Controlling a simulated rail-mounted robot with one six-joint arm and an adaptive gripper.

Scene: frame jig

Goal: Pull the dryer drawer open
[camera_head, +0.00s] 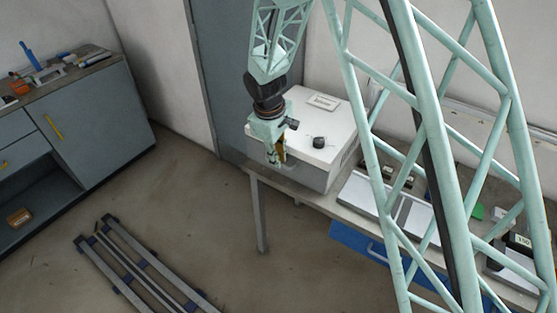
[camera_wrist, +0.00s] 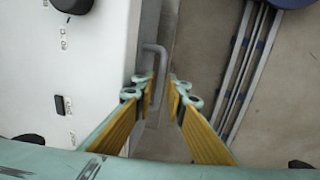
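The dryer is a white box (camera_head: 322,124) on the table, with a black knob on its top. In the wrist view its white top (camera_wrist: 97,75) fills the left side. A grey bar handle (camera_wrist: 162,50) stands out from the dryer's side there. My gripper (camera_head: 277,157) points down beside the dryer's near left face. In the wrist view my gripper (camera_wrist: 161,90) has its two yellow-padded fingers apart, with the handle seen between and beyond them. I cannot tell whether either finger touches it. The drawer's front is hidden from above; no opening shows.
The table (camera_head: 283,184) carries scales and small items to the right of the dryer, with a blue drawer (camera_head: 352,240) beneath. A grey cabinet (camera_head: 95,125) stands at the left. Metal rails (camera_head: 135,268) lie on the floor.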

